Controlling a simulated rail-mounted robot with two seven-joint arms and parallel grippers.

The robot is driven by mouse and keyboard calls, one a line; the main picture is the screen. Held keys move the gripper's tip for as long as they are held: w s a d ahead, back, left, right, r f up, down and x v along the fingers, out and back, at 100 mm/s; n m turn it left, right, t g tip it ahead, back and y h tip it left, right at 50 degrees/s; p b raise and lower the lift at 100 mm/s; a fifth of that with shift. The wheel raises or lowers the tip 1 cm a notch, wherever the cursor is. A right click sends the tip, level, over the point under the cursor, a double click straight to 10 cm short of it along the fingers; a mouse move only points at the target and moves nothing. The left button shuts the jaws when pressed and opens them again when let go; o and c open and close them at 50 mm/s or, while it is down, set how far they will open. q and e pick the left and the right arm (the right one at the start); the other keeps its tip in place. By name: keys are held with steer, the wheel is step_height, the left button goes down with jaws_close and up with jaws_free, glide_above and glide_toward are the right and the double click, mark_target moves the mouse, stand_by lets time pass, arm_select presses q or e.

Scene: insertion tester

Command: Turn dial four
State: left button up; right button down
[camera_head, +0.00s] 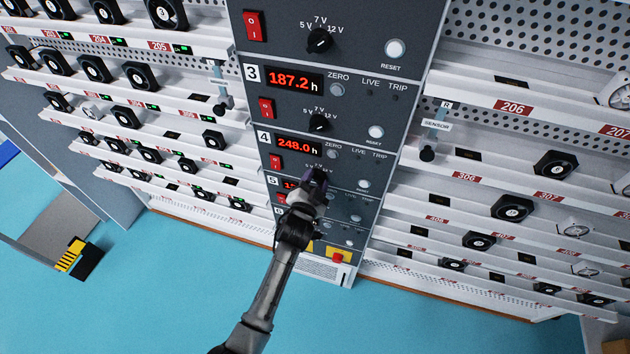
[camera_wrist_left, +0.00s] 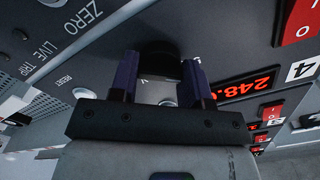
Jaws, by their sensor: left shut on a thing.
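The panel for unit four (camera_head: 345,165) carries a red 248.0 h display (camera_head: 298,145), a red switch and a RESET button. My left gripper (camera_head: 316,182) reaches up to it from below and covers its dial in the head view. In the left wrist view, dial four (camera_wrist_left: 158,60) is a black round knob between the two purple-sided fingers of my left gripper (camera_wrist_left: 160,78), which is shut on it. The 248.0 display (camera_wrist_left: 250,84) and the number 4 show beside it. The dial's pointer setting is hard to read. My right gripper is not in view.
Dial three (camera_head: 319,122) and its 187.2 h display (camera_head: 294,81) sit above. Panel five (camera_head: 345,207) below is partly hidden by my left arm. Shelves of black fans (camera_head: 512,207) flank the column on both sides. The blue floor (camera_head: 180,300) is open.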

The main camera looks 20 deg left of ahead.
arm_select(q)
steer(key=o, duration=0.9)
steer(key=shift+s+d+p, duration=0.15)
steer(key=shift+s+p, duration=0.1)
steer(key=shift+s, duration=2.05)
steer(key=shift+s+d+p, duration=0.15)
steer(key=shift+s+p, duration=0.05)
steer(key=shift+s, duration=2.1)
steer(key=shift+s+d+p, duration=0.15)
steer(key=shift+s+p, duration=0.1)
steer(key=shift+s, duration=2.05)
